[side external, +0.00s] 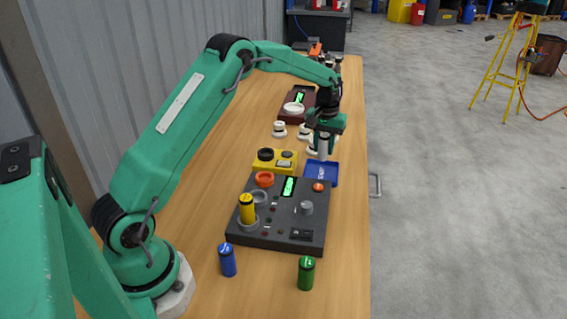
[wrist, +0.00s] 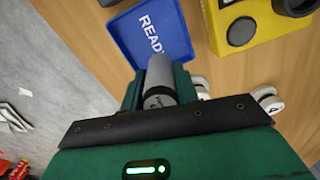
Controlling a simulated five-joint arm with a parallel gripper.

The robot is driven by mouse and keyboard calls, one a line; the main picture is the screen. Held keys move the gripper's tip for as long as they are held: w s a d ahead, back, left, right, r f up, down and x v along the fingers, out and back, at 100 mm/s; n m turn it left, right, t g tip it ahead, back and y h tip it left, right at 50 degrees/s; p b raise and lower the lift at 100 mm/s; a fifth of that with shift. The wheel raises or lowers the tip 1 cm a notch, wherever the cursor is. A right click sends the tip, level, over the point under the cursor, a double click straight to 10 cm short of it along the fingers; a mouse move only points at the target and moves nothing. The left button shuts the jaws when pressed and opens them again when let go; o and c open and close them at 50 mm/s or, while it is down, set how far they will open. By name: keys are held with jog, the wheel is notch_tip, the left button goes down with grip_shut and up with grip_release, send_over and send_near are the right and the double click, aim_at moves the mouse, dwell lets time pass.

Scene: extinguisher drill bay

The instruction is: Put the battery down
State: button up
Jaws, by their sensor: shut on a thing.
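A grey battery (side external: 323,149) hangs upright from my gripper (side external: 324,135), which is shut on it. In the wrist view the grey battery (wrist: 160,75) sits between the green fingers (wrist: 160,92). The blue tray (side external: 331,178) lies just below and on the near side of the battery in the side view. The blue tray (wrist: 122,36) also shows in the wrist view, with white "READY" lettering and no battery visible in it. The gap between the battery's lower end and the table is hard to judge.
A dark console (side external: 283,238) holds a yellow battery (side external: 247,209). A blue battery (side external: 227,260) and a green battery (side external: 306,272) stand in front of it. A yellow box (side external: 275,164) is left of the tray. White round pieces (side external: 279,129) stand nearby. The table's right edge is close.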

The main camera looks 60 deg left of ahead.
aim_at(323, 156)
jog(key=shift+f, duration=1.95)
jog(key=shift+f, duration=0.1)
jog(key=o, duration=1.1)
jog(key=shift+c, duration=0.2)
notch_tip(323, 156, up, 12)
jog(key=shift+f, duration=0.1)
jog(key=shift+r, duration=0.2)
